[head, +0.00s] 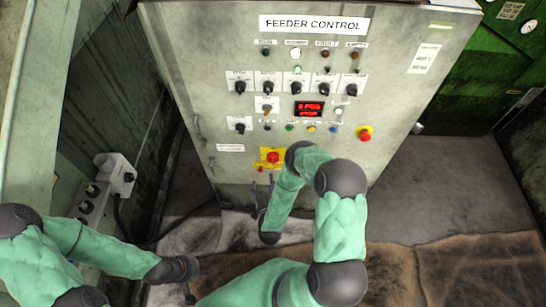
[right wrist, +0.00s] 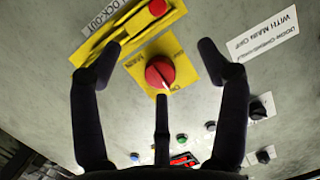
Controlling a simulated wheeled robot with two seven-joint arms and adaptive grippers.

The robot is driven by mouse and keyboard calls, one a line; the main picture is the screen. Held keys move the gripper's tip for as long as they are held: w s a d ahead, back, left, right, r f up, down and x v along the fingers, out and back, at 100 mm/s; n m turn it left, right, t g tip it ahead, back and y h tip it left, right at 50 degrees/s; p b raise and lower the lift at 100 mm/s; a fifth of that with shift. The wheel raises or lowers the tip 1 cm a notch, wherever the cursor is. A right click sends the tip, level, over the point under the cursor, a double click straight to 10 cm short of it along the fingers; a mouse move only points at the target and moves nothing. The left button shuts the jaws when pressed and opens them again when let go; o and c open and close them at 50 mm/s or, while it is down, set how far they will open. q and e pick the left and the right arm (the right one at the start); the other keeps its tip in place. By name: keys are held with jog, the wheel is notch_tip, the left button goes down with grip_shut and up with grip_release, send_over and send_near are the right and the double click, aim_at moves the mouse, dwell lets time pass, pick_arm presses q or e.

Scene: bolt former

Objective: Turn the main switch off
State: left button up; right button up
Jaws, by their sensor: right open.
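The main switch (right wrist: 160,73) is a red round knob on a yellow plate marked MAIN in the right wrist view. In the head view the main switch (head: 273,157) is low on the grey control cabinet. My right gripper (right wrist: 160,48) is open, with one finger to each side of the knob in the picture. No contact with the knob shows. In the head view my right gripper (head: 263,184) is just below the switch plate. My left gripper (head: 188,267) is low on the left, away from the cabinet; its fingers are too dark to read.
A yellow lock-out part with a red piece (right wrist: 157,8) sits beside the switch. The feeder control cabinet (head: 190,60) also carries several black selector knobs, a red display (head: 309,108) and a red emergency button (head: 365,133). A grey socket box (head: 115,172) is at left.

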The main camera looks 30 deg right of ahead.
aim_at(273, 161)
notch_tip(273, 161, up, 4)
jog(key=s+d+t+h, duration=0.1)
jog(key=s+d+h, duration=0.1)
jog(key=h, duration=0.1)
jog(key=shift+m, duration=0.4)
jog(key=b+x, duration=0.1)
jog(key=x, duration=0.9)
jog(key=shift+w, duration=0.1)
jog(key=shift+r, duration=0.1)
jog(key=c, duration=1.1)
